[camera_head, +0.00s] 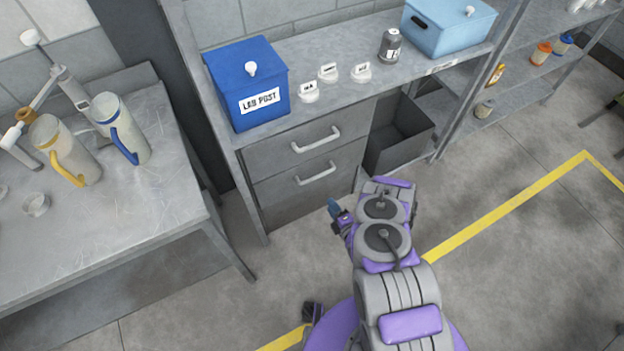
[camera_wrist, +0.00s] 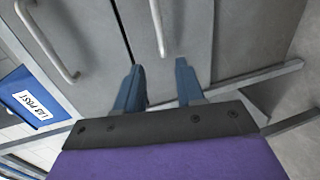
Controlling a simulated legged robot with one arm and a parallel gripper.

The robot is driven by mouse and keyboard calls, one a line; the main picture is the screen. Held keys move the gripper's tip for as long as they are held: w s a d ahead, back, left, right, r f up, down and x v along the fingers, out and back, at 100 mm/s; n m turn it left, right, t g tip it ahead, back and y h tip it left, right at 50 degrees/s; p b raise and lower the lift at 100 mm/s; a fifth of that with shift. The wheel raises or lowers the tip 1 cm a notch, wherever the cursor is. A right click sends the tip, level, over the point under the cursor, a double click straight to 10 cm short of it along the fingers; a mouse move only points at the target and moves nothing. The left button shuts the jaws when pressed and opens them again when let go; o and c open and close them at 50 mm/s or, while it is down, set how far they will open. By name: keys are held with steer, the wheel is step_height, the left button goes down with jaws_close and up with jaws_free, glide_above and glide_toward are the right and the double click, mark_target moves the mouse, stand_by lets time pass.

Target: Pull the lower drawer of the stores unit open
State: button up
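The grey stores unit has two closed drawers, one above the other. The lower drawer (camera_head: 285,203) has a pale bar handle (camera_head: 316,174), and the upper drawer (camera_head: 275,152) has a similar handle (camera_head: 316,140). My gripper (camera_head: 334,207) is in front of the lower drawer, low and slightly right of its handle. In the wrist view my gripper (camera_wrist: 160,66) is open with nothing between its blue fingers. The lower handle (camera_wrist: 158,28) is just beyond the fingertips, roughly in line with the gap. The upper handle (camera_wrist: 48,42) is at the left.
A blue lab post box (camera_head: 245,85), white-lidded items, a grey canister (camera_head: 390,46) and a light blue box (camera_head: 448,28) stand on the unit's top. A dark open bin (camera_head: 400,135) is right of the drawers. A metal bench (camera_head: 150,205) stands left. Floor is clear at right.

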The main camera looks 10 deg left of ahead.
mark_target(312, 180)
steer(key=shift+b+x, duration=1.8)
steer(key=shift+x, duration=6.65)
steer(key=shift+f, duration=0.15)
steer(key=shift+a, duration=0.1)
steer(key=c, duration=0.3)
jaws_close()
